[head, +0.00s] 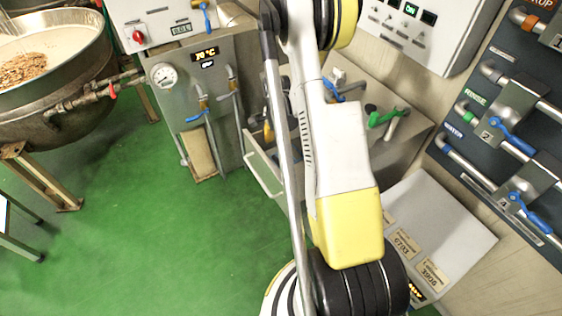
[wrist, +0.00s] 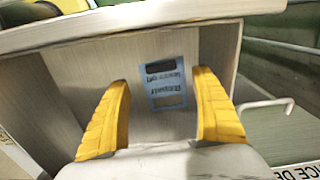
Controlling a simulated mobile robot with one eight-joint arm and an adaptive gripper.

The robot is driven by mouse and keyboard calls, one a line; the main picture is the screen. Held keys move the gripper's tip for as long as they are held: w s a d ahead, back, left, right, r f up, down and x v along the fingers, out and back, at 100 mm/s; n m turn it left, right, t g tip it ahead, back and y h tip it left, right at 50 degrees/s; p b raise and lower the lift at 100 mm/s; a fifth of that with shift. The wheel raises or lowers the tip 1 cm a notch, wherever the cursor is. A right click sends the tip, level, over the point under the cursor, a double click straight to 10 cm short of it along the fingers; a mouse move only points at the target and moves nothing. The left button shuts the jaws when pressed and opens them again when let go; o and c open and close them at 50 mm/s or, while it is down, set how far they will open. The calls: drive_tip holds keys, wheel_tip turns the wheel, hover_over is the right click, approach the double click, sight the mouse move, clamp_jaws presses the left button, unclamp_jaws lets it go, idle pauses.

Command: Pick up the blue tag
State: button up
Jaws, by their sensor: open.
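The blue tag (wrist: 165,83) shows in the wrist view. It is a small flat blue card with a dark slot at its top and dark lettering. It lies against the pale inner surface of a box-like compartment or drawer (wrist: 62,85). My gripper (wrist: 162,88) has two yellow fingers, spread apart, one on each side of the tag in the picture. Nothing is between the fingers' tips that I can see held, and the distance to the tag is hard to tell. In the head view I cannot make out the tag or the fingers.
A metal handle (wrist: 266,107) juts out at the right in the wrist view. In the head view, a large kettle (head: 75,110) stands at the left, a steel cabinet (head: 190,95) behind, and a valve panel (head: 500,130) at the right. Green floor (head: 130,240) is clear at the left.

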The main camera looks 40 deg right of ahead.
sight(277, 160)
wheel_tip(277, 160, down, 7)
drive_tip(key=b, duration=0.3)
drive_tip(key=shift+w, duration=0.15)
drive_tip(key=shift+r, duration=0.15)
drive_tip(key=shift+c, duration=0.5)
drive_tip(key=c, duration=1)
